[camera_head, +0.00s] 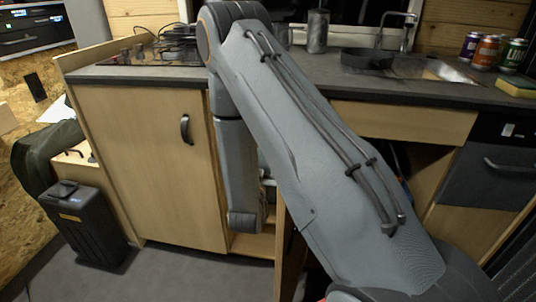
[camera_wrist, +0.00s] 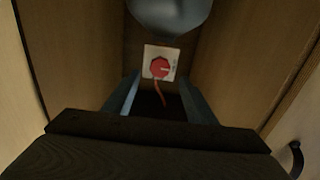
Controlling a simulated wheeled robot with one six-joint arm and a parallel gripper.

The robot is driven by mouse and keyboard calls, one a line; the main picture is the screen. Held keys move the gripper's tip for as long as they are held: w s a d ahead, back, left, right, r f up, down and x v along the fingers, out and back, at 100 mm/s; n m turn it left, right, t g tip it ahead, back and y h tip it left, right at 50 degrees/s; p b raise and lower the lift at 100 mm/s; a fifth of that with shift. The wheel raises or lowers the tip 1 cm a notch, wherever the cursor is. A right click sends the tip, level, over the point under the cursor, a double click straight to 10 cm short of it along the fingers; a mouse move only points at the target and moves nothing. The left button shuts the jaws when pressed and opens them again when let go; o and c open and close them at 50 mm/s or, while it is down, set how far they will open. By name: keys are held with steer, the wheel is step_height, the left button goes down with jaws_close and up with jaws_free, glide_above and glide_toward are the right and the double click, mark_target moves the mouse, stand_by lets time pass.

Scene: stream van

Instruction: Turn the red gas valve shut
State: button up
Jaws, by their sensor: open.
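The red gas valve (camera_wrist: 160,68) is a round knob on a white square plate (camera_wrist: 149,53), deep inside a wooden cabinet in the wrist view. A pale mark on the knob points to the right, and an orange-red hose (camera_wrist: 160,92) hangs below it. My gripper (camera_wrist: 160,82) is open and empty, with its two fingers left and right of the valve in the picture. The valve looks farther in than the fingertips, with no contact visible. In the head view the valve and my gripper are hidden behind my arm and the cabinet front.
A rounded grey object (camera_wrist: 170,14) is at the top of the wrist view, above the valve. Wooden walls (camera_wrist: 70,50) stand close on both sides. In the head view, a closed cabinet door (camera_head: 150,165) is left of the opening, and the counter (camera_head: 440,92) runs above.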

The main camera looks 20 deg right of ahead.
steer(key=x, duration=0.6)
steer(key=shift+w, duration=0.2)
steer(key=shift+d, duration=0.15)
steer(key=c, duration=1)
steer(key=shift+c, duration=0.2)
steer(key=shift+m, duration=0.4)
steer(key=m+p, duration=0.2)
steer(key=m, duration=1.4)
steer(key=shift+d+m, duration=0.1)
steer(key=shift+m, duration=0.3)
steer(key=shift+f+m, duration=0.1)
steer(key=shift+m, duration=0.2)
